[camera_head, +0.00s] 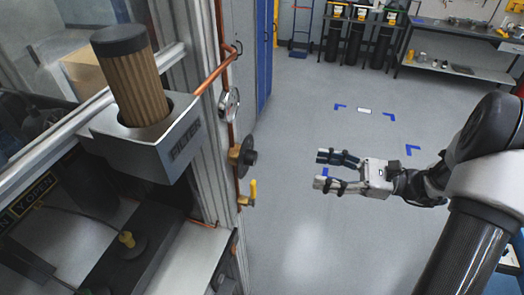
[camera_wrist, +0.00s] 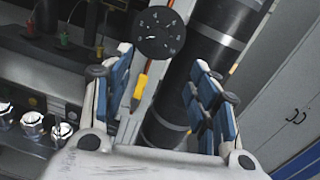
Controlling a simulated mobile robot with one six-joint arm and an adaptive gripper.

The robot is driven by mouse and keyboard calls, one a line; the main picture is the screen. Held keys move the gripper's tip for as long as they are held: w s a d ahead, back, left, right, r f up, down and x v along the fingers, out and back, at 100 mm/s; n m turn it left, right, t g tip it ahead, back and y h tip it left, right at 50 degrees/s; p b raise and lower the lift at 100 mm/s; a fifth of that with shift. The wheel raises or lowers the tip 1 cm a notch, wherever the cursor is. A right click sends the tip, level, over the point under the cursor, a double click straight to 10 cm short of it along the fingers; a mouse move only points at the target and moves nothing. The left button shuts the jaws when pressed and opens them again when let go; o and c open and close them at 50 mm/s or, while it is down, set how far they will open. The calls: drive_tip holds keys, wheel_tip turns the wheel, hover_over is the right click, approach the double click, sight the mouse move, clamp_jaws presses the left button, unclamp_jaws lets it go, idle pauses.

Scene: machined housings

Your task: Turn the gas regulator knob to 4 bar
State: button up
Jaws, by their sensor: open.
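The gas regulator knob (camera_head: 248,157) is a black round knob on a brass body on the side of the metal frame. In the wrist view its black face (camera_wrist: 159,32) carries white marks and numbers, too small to read surely. My gripper (camera_head: 319,169) is open and empty, to the right of the knob and apart from it, with its fingers toward the frame. In the wrist view, the knob shows beyond and between the fingertips of my gripper (camera_wrist: 161,65). A round gauge (camera_head: 229,104) sits above the knob; its reading cannot be told.
A yellow valve handle (camera_head: 253,192) sits just below the knob; it also shows in the wrist view (camera_wrist: 140,87). A copper pipe (camera_head: 217,73) runs along the frame. A filter housing (camera_head: 150,140) juts out at left. The floor around my gripper is clear.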

sight(255, 159)
drive_tip(key=x, duration=0.8)
drive_tip(key=p+x, duration=0.1)
drive_tip(key=x, duration=0.7)
drive_tip(key=shift+s+a, duration=0.1)
drive_tip(key=shift+a, duration=0.35)
drive_tip(key=c, duration=1.1)
